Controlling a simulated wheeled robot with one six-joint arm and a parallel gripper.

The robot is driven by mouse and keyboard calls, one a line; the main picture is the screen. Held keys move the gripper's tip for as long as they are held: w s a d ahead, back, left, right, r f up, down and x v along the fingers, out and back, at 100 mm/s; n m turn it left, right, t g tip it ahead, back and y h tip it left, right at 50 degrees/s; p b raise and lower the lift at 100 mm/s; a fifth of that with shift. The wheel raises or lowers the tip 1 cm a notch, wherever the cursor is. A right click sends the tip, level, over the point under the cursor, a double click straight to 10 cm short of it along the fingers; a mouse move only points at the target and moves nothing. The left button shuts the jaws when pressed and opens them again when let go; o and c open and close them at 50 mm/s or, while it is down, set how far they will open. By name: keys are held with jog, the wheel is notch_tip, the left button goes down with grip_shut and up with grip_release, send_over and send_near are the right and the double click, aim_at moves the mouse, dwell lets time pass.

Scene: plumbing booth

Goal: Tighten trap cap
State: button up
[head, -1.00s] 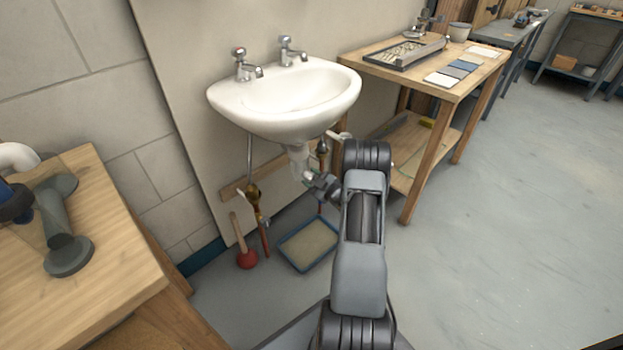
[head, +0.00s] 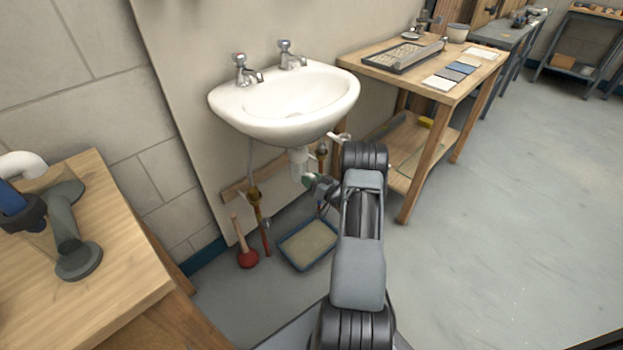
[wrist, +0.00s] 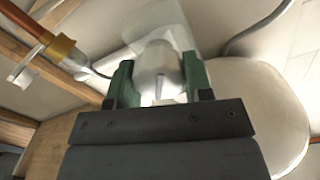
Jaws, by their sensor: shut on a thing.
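The white trap (head: 299,163) hangs under the white sink (head: 285,103). In the wrist view the trap's pale rounded cap (wrist: 158,72) sits between the two green fingers of my gripper (wrist: 158,80). My gripper is shut on the cap, one finger on each side. In the head view my gripper (head: 309,181) is small and lies at the lower end of the trap, partly hidden by my own arm. The cap itself cannot be made out in the head view. A translucent white part of the trap (wrist: 160,25) shows beyond the cap in the wrist view.
Pipes with brass valves (head: 254,196) run up behind. A wooden bench (head: 110,250) stands at left, a worktable (head: 447,92) at right. Open floor lies right.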

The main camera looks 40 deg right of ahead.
jog(key=m+p, duration=0.1)
jog(key=m, duration=0.4)
jog(key=shift+d+m, duration=0.15)
jog(key=shift+m, duration=0.15)
jog(key=m+p, duration=0.1)
jog(key=m, duration=0.4)
jog(key=shift+f+m+p, duration=0.1)
jog(key=shift+m+p, duration=0.2)
jog(key=o, duration=0.9)
jog(key=shift+s, duration=0.1)
jog(key=s+p, duration=0.1)
jog(key=s, duration=0.3)
jog(key=s+d+p, duration=0.1)
jog(key=s, duration=0.4)
jog(key=s+d+p, duration=0.1)
jog(key=s, duration=0.3)
jog(key=shift+s+d, duration=0.2)
jog(key=shift+d, duration=0.05)
